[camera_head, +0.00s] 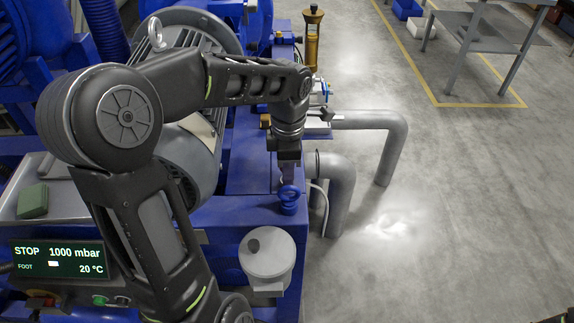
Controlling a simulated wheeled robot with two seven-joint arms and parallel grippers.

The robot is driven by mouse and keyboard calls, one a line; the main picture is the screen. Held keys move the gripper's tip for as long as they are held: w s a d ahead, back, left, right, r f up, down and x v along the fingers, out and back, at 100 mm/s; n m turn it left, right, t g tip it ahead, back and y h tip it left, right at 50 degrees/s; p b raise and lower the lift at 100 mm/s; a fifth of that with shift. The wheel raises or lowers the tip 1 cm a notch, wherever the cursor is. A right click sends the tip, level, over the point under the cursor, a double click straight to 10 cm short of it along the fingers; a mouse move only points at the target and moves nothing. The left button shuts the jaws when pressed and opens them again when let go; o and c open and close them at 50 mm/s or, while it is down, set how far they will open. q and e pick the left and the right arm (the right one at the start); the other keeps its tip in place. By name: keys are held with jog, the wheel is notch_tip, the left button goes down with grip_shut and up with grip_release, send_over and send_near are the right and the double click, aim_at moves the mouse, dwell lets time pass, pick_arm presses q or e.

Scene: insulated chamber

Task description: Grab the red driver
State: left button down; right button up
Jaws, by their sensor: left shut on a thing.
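My left arm reaches in from the lower left across the blue machine. My left gripper (288,180) points down at the machine's right edge, with its fingertips at a small blue handwheel (288,195). It appears shut on this wheel, though the fingers are small and partly hidden by the wrist. I cannot make out a red driver in this view. My arm covers part of the machine top, so things behind it are hidden.
A lit display panel (60,259) reads STOP, 1000 mbar and 20 °C. A white lidded canister (267,256) stands in front of the handwheel. Grey bent pipes (393,145) stick out to the right. A grey table (490,30) stands at the back right; open floor (450,210) lies between.

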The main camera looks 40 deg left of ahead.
pick_arm(q)
jog(key=shift+r, duration=0.1)
dwell(0.4)
notch_tip(320, 180, up, 10)
jog(key=shift+f+b, duration=0.1)
jog(key=shift+b, duration=0.2)
dwell(0.7)
